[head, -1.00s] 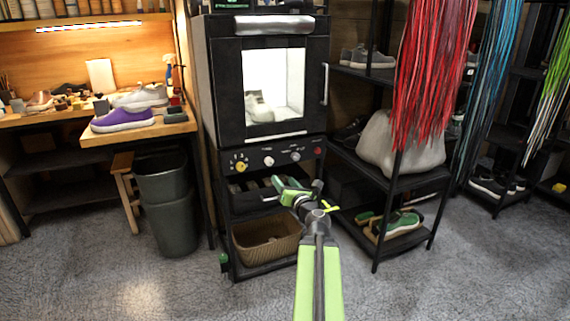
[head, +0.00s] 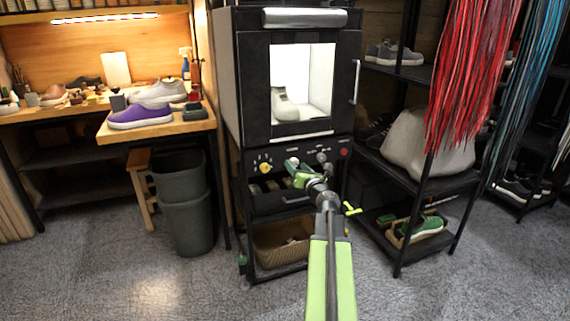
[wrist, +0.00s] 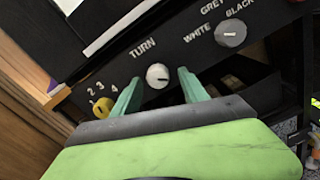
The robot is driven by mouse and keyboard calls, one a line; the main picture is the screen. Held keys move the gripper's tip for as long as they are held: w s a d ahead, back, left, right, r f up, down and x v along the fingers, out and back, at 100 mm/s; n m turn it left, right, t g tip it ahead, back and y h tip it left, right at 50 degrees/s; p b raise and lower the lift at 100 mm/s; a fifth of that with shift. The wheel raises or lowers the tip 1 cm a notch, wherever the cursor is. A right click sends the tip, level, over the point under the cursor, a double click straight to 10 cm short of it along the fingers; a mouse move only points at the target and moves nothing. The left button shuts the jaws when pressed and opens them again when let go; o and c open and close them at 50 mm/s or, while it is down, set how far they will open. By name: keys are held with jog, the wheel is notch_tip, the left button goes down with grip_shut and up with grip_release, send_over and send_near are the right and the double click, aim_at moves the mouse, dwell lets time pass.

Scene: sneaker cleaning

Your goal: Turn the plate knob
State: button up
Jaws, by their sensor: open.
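The white knob (wrist: 157,76) under the word TURN is on the black control panel (wrist: 175,50) of the cabinet, seen in the wrist view. A white mark shows on its face. My gripper (wrist: 158,84) is open, with one teal finger on each side of the knob in the picture. I cannot tell whether the tips touch it or stop short of the panel. A pale shoe (head: 284,105) stands inside the lit cabinet (head: 252,80).
A yellow knob (wrist: 102,107) marked with numbers is left of the white knob. A grey knob (wrist: 231,34) marked WHITE, GREY, BLACK is to the right. A red knob (head: 344,152) is farther right. A basket (head: 283,242) is below, and a shelf rack (head: 425,182) stands at the right.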

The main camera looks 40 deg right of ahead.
jog(key=shift+w+d, duration=0.2)
jog(key=shift+w, duration=0.3)
jog(key=shift+c, duration=0.3)
